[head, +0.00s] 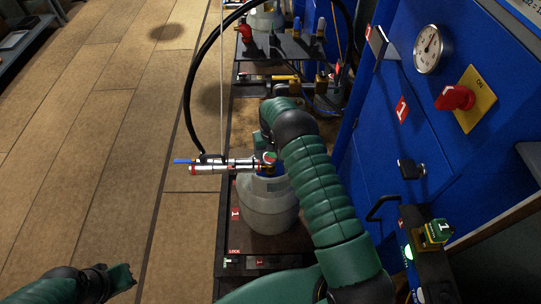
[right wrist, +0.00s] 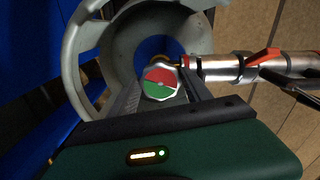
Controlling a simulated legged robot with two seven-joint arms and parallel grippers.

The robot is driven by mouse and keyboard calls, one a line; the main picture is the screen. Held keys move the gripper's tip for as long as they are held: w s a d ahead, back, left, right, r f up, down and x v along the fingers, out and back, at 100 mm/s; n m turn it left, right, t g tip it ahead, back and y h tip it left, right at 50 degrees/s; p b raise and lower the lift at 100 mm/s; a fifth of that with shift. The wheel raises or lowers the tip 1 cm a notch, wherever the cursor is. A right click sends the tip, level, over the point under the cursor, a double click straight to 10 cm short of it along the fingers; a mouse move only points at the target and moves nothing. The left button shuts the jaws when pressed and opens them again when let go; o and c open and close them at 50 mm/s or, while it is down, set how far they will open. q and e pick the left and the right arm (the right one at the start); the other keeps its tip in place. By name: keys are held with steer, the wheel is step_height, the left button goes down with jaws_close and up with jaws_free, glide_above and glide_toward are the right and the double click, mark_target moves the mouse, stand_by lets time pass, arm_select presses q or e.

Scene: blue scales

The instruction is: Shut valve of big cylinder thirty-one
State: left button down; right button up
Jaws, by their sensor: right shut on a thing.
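The big grey cylinder (head: 268,208) stands upright on the dark rack, with a red "1" label beside it; I cannot read thirty-one on it. Its valve knob (right wrist: 161,83) has a red and green face and lies between the fingers of my right gripper (right wrist: 161,91), which is shut on it. In the head view the knob (head: 269,157) shows just left of my green right arm, and the right fingers are largely hidden.
A black hose (head: 187,91) arches up from the fitting. A blue cabinet (head: 390,170) on the right carries a gauge (head: 427,49) and a red switch (head: 455,97). More valves stand on the rack behind. The wooden floor (head: 100,150) at left is clear.

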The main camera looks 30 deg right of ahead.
mark_target(269, 157)
steer(key=m, duration=0.6)
steer(key=shift+w+r+m, duration=0.2)
steer(key=shift+w+m, duration=0.1)
steer(key=shift+w, duration=0.05)
steer(key=m, duration=0.6)
steer(key=shift+w, duration=0.1)
steer(key=o, duration=1.4)
steer(key=shift+f, duration=0.15)
steer(key=shift+c, duration=0.2)
steer(key=shift+s, duration=0.2)
step_height(269, 157, up, 17)
steer(key=p, duration=0.2)
steer(key=shift+p, duration=0.4)
steer(key=shift+f, duration=0.1)
